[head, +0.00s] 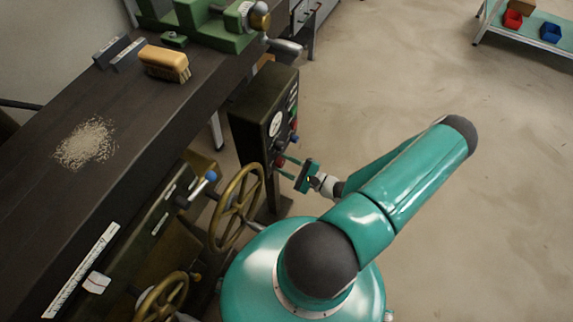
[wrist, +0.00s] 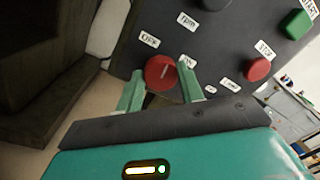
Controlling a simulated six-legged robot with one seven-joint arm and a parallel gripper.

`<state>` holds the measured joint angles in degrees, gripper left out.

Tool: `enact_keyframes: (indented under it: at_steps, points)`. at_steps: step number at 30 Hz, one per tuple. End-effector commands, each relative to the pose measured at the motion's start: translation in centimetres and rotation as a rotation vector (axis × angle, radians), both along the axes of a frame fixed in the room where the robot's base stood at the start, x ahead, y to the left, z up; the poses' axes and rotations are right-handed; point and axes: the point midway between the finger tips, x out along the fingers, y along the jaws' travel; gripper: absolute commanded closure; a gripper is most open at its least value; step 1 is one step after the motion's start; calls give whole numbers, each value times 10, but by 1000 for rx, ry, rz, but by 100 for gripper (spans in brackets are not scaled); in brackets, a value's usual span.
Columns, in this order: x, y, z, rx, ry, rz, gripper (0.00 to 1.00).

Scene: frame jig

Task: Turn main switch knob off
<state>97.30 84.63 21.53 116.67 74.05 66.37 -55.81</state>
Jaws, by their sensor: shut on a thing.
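The main switch knob (wrist: 159,71) is a round red knob low on the dark control panel (wrist: 130,58), with "OFF" and "ON" labels beside it. A pale line on its face tilts towards the upper right in the wrist view. My gripper (wrist: 160,84) has one green finger on each side of the knob and is shut on it. In the head view my gripper (head: 281,166) reaches leftward to the red knob (head: 278,161) on the panel's right face. The fingertips' exact contact is partly hidden there.
A red stop button (wrist: 258,69), a green start button (wrist: 297,24) and a dark rpm knob (wrist: 214,3) are on the same panel. A brass handwheel (head: 237,208) stands close left of my arm. The floor to the right is clear.

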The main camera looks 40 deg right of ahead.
Motion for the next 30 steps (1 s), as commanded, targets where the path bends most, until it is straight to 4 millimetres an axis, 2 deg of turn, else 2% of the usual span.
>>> enact_keyframes:
  at_steps: [15, 22, 30]
  points:
    - [0, -1, -1, -438, -158, 0, 85]
    - [0, -1, -1, -564, -202, 0, 85]
    - [0, -1, -1, -630, -225, 0, 85]
